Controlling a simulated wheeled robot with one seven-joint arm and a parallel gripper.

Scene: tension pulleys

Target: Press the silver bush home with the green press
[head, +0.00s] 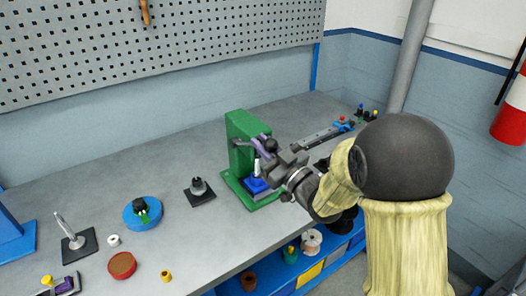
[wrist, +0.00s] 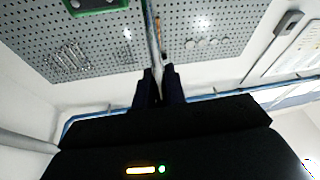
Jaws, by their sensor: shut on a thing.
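The green press (head: 238,130) stands on the bench at the centre of the head view. Its purple lever (head: 259,142) reaches forward from the column. My gripper (head: 274,155) is at the front end of this lever and shut on it. In the wrist view my gripper (wrist: 159,90) has a thin rod, the press lever (wrist: 151,45), between its dark fingers. A blue block (head: 255,187) sits on the press base. A pale silver upright piece (head: 257,168) shows above the block; I cannot tell whether it is the ram or the silver bush.
Left of the press are a dark part on a black plate (head: 198,191), a blue round fixture (head: 142,213), a red disc (head: 122,265) and a pin stand (head: 75,241). A grey rail (head: 318,137) lies behind my arm. The bench's left rear is clear.

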